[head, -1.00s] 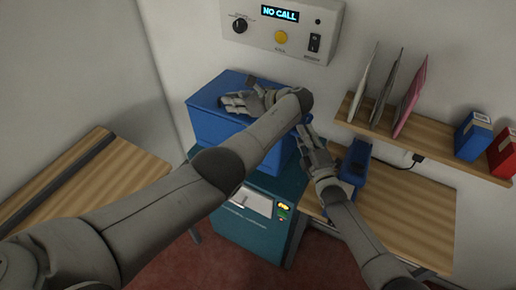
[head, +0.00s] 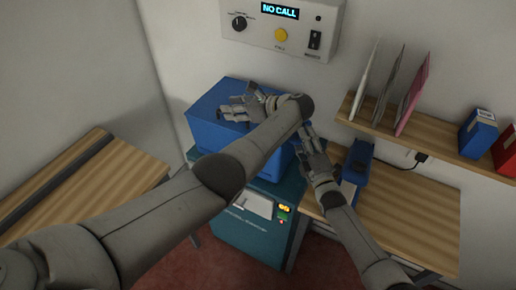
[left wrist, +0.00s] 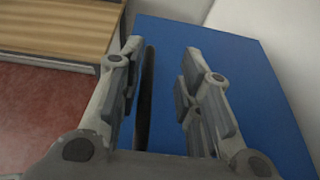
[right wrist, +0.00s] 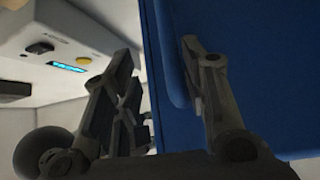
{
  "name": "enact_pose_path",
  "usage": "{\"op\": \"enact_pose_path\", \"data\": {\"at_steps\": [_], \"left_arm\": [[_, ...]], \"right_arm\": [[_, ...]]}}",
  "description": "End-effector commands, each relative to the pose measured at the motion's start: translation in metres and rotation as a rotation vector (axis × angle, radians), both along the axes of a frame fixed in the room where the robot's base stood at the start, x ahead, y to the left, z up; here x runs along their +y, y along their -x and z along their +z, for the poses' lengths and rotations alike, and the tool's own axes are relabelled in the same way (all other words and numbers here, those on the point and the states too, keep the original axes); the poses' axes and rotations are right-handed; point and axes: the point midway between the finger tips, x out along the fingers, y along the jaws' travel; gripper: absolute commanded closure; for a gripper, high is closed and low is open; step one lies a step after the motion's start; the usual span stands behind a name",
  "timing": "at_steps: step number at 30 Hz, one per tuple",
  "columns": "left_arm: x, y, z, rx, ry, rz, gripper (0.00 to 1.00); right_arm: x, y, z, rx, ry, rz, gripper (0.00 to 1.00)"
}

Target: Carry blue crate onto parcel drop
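The blue crate (head: 204,125) sits on top of a teal cabinet (head: 240,240) with a small panel and lights, which may be the parcel drop. My left gripper (head: 232,104) is over the crate's top. In the left wrist view its fingers (left wrist: 165,75) are apart, with the crate's blue surface (left wrist: 250,75) and a dark slot behind them. My right gripper (head: 307,140) is at the crate's right side. In the right wrist view its fingers (right wrist: 155,70) are apart, and the crate's edge (right wrist: 165,60) shows between them; contact is unclear. My left forearm hides part of the crate.
A control box (head: 280,28) reading "NO CALL" is on the wall above. A shelf (head: 430,140) with envelopes and boxes is at right, above a wooden table (head: 415,215) with a blue device (head: 357,160). Another wooden surface (head: 110,185) is at left.

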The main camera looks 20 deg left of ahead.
Motion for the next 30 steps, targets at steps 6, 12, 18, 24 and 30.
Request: {"op": "enact_pose_path", "data": {"at_steps": [6, 12, 18, 24, 30], "left_arm": [[0.002, 0.000, 0.001, -0.002, -0.002, 0.003, 0.67], [-0.012, 0.003, 0.007, -0.002, -0.002, 0.002, 0.67], [-0.041, 0.010, 0.019, -0.002, -0.001, -0.001, 0.67], [-0.063, 0.016, 0.027, 0.000, -0.001, 0.001, 0.67], [-0.070, 0.018, 0.031, 0.000, -0.002, 0.002, 0.67]], "right_arm": [[0.000, -0.001, 0.004, -0.007, -0.005, 0.000, 0.64], [-0.001, -0.001, 0.004, -0.007, -0.005, -0.001, 0.64], [-0.001, -0.001, 0.004, -0.007, -0.005, -0.001, 0.64], [-0.001, -0.001, 0.004, -0.007, -0.005, -0.001, 0.64], [-0.003, 0.001, 0.003, -0.006, -0.005, -0.002, 0.64]]}}
